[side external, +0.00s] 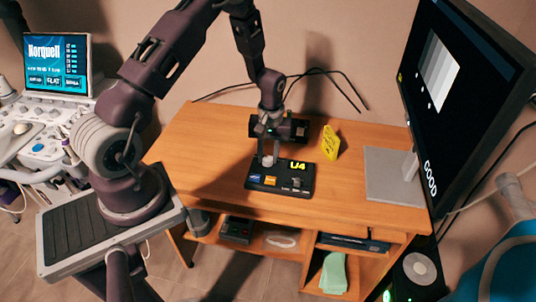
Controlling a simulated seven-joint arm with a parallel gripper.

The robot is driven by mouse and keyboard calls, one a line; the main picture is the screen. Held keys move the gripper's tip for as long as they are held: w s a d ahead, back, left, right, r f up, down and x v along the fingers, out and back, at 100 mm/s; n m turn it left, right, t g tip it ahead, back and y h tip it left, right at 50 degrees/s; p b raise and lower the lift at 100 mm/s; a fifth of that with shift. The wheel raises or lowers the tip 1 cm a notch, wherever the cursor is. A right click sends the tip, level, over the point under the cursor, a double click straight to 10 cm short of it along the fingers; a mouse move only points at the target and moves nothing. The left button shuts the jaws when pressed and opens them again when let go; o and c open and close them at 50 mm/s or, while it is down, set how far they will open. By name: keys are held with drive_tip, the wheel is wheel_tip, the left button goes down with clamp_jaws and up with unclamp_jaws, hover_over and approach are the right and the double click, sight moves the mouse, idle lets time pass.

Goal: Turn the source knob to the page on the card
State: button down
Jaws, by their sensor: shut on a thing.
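A black control box (281,188) lies on the wooden desk, with blue and orange buttons, a yellow readout (297,166) that looks like "U4", and a second small knob (297,182) at its front right. My gripper (267,157) points down over the box's back left and is shut on a pale knob (267,161). The knob is partly hidden by the fingers, and its label and pointer cannot be made out. A yellow card (331,142) stands behind and right of the box; its writing is too small to read.
A dark device stands behind my gripper, with cables along the wall. The desk (210,150) is clear on the left. An ultrasound console (57,65) is at far left.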

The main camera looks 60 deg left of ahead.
drive_tip(key=m, duration=0.4)
drive_tip(key=shift+m, duration=2)
drive_tip(key=c, duration=1.1)
unclamp_jaws()
drive_tip(key=shift+r, duration=0.15)
